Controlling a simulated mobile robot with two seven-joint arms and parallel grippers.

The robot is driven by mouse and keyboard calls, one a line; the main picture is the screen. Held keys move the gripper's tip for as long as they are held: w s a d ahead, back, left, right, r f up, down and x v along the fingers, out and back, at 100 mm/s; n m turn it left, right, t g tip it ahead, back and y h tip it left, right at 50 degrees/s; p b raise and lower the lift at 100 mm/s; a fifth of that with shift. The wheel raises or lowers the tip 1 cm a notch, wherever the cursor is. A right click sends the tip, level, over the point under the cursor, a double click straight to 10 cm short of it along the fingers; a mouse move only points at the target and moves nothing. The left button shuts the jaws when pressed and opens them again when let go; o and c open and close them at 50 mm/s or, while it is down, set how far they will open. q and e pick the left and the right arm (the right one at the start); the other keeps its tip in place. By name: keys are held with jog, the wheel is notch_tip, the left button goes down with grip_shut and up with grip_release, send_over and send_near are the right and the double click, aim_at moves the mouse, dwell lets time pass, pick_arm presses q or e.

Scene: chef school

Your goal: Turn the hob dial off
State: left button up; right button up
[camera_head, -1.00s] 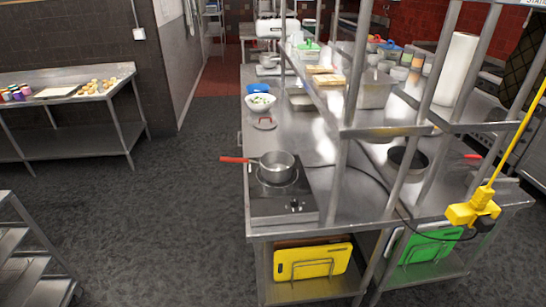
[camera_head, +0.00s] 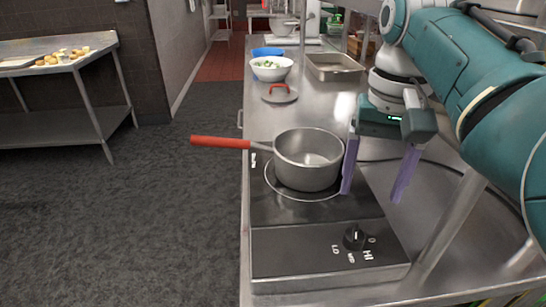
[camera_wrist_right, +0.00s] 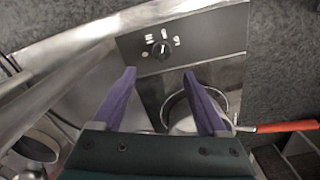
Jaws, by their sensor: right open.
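The hob dial (camera_head: 354,237) is a small black knob on the front panel of the black hob (camera_head: 290,250), with LO and HI among the white marks around it. I cannot tell surely which mark it points to. It also shows in the right wrist view (camera_wrist_right: 162,50). A steel saucepan (camera_head: 308,160) with a red handle (camera_head: 220,143) sits on the hob's ring. My right gripper (camera_head: 372,193) is open and empty, its purple fingers pointing down beside the pan's right side, behind and above the dial. In the wrist view its fingertips (camera_wrist_right: 160,74) lie either side below the dial. My left gripper is not in view.
A lid with a red handle (camera_head: 279,93), a white bowl of food (camera_head: 271,68) and a steel tray (camera_head: 334,67) stand behind the pan on the counter. A slanted metal post (camera_head: 447,225) rises right of the hob. The floor (camera_head: 120,220) at left is clear.

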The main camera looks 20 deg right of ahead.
aim_at(356, 231)
jog(key=shift+w+a+f, duration=0.1)
jog(key=shift+w+f, duration=0.2)
jog(key=shift+f, duration=0.45)
jog(key=f, duration=0.2)
jog(key=f+b, duration=0.1)
jog(key=f, duration=0.4)
jog(key=shift+s+f+b, duration=0.25)
jog(key=shift+b, duration=0.15)
jog(key=shift+f, duration=0.6)
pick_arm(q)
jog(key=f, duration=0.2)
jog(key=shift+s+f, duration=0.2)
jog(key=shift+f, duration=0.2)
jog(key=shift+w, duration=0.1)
pick_arm(e)
grip_shut()
